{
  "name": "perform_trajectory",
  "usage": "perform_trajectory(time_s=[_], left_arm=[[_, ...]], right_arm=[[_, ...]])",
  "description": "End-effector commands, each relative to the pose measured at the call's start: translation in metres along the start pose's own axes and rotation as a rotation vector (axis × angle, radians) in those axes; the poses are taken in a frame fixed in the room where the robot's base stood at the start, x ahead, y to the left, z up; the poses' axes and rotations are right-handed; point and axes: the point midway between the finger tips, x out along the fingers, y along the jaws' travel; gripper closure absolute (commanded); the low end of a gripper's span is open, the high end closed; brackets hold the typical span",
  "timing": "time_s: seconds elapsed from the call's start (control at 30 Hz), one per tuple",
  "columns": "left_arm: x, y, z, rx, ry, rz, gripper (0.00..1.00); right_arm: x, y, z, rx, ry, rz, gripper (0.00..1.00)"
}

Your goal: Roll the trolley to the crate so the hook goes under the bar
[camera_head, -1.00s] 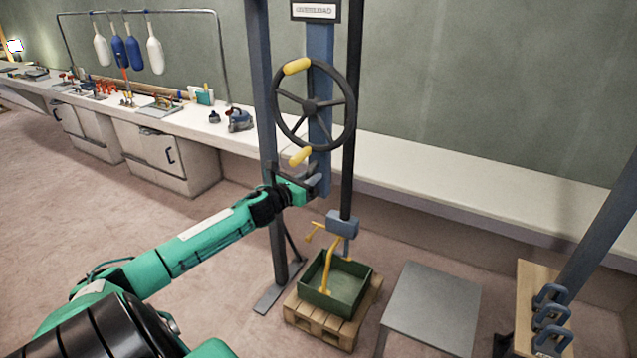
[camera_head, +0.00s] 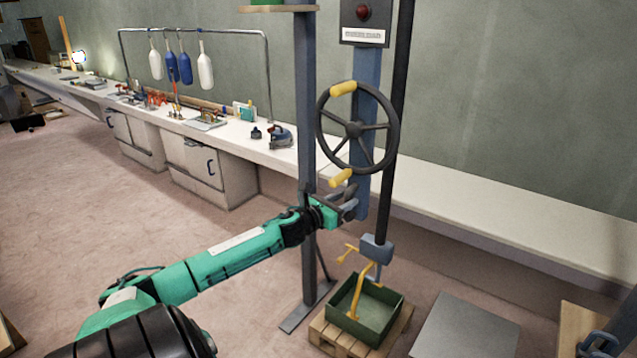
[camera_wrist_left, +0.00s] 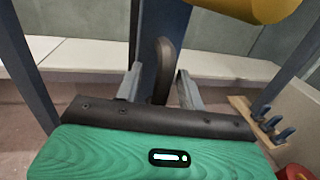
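The hand wheel (camera_head: 356,129), dark with two yellow grips, is mounted on a blue column. My left gripper (camera_head: 347,203) is at the wheel's lower edge, just below its lower yellow grip. In the left wrist view its two fingers (camera_wrist_left: 160,88) stand apart, with the dark rim between them. A grey-blue block (camera_head: 376,248) sits at the foot of the black post, with a small hook-like part (camera_head: 373,271) beneath it. A yellow bar (camera_head: 358,290) rises from the green crate (camera_head: 387,325), close to the block. Whether the hook is under the bar is unclear. My right gripper is out of view.
The crate stands on a wooden pallet (camera_head: 330,337), beside a grey flat-topped stand (camera_head: 465,335). A dark upright (camera_head: 306,110) stands left of the wheel. A long white bench (camera_head: 480,215) runs along the wall. The floor at left is open.

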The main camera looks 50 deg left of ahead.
Motion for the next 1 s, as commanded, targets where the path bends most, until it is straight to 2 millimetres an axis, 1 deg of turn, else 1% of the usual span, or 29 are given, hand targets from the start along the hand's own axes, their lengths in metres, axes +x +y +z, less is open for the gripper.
perform_trajectory(time_s=[0.03, 0.37, 1.0], left_arm=[[-0.006, -0.001, -0.003, 0.001, 0.003, -0.001, 0.61], [-0.042, 0.000, -0.002, 0.002, 0.003, -0.001, 0.61], [-0.111, 0.002, -0.001, -0.002, 0.001, 0.002, 0.61]], right_arm=[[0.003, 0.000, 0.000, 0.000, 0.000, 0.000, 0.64], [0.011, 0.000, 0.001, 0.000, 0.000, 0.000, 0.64], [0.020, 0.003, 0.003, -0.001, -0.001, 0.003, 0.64]])
